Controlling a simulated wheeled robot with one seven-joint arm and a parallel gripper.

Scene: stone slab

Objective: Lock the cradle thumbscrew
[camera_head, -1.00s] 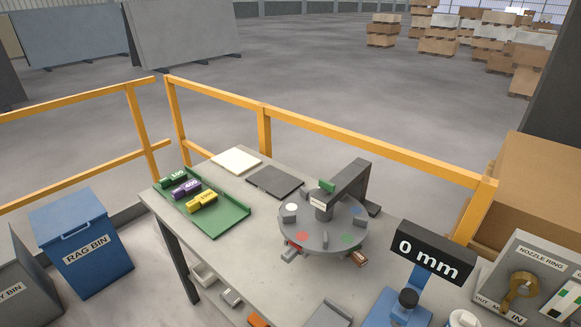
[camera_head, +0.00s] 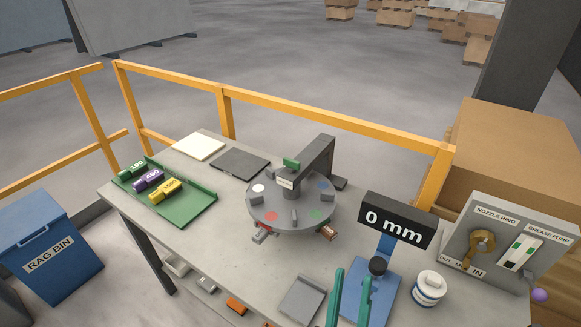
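I cannot make out for certain which part is the cradle thumbscrew. A black round knob (camera_head: 378,267) stands on a blue stand (camera_head: 384,291) at the lower right, below a black display (camera_head: 397,221) reading "0 mm". Two upright teal fingers, which look like those of my gripper (camera_head: 352,276), rise from the bottom edge. They stand apart with nothing seen between them. They are left of the knob, with the right finger close to it in the picture. The rest of the gripper is out of frame.
A grey round turntable (camera_head: 292,216) with an overhead arm is mid-table. A green tray (camera_head: 190,206) holds labelled blocks at left. A white jar (camera_head: 428,288) and a nozzle panel (camera_head: 503,240) stand at right. A yellow railing (camera_head: 290,112) runs behind the table (camera_head: 235,262).

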